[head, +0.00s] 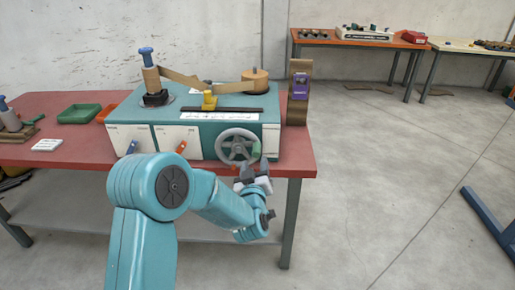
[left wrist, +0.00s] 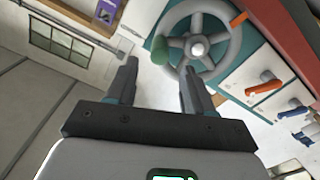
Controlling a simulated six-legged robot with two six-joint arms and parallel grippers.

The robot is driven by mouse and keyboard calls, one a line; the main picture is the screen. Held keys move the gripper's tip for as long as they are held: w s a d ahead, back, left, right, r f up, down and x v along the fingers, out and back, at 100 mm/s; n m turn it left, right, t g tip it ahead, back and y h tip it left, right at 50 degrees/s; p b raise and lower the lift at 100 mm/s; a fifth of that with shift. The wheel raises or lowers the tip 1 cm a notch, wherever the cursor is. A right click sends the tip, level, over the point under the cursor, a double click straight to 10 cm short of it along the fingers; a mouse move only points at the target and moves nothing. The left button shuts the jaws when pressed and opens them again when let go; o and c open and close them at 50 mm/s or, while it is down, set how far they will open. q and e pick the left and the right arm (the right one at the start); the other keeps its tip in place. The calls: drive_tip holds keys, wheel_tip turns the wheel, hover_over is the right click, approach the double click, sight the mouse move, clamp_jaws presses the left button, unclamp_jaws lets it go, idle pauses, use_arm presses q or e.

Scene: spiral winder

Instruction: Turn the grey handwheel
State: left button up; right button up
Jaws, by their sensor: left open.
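The grey handwheel (head: 238,147) is on the front face of the teal winder box (head: 190,103), near its right end. It has spokes, a pale hub and a green handle knob (head: 257,149) at its right side. In the left wrist view the wheel (left wrist: 228,50) is beyond the fingertips, and the green knob (left wrist: 160,50) lies just ahead of the gap between them. My left gripper (head: 252,169) is open and empty, just below and right of the wheel; its two fingers (left wrist: 158,70) show apart in the left wrist view. My right gripper is not in view.
The winder stands on a red-topped bench (head: 300,150). An orange lever (head: 181,147) and a blue lever (head: 132,147) stick out of its front, left of the wheel. A green tray (head: 79,114) lies at left. The floor at right is mostly clear.

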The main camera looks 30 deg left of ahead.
sight(256, 149)
use_arm(q)
drive_tip(key=p+x, duration=0.1)
drive_tip(key=x, duration=0.7)
drive_tip(key=shift+w, duration=0.25)
clamp_jaws()
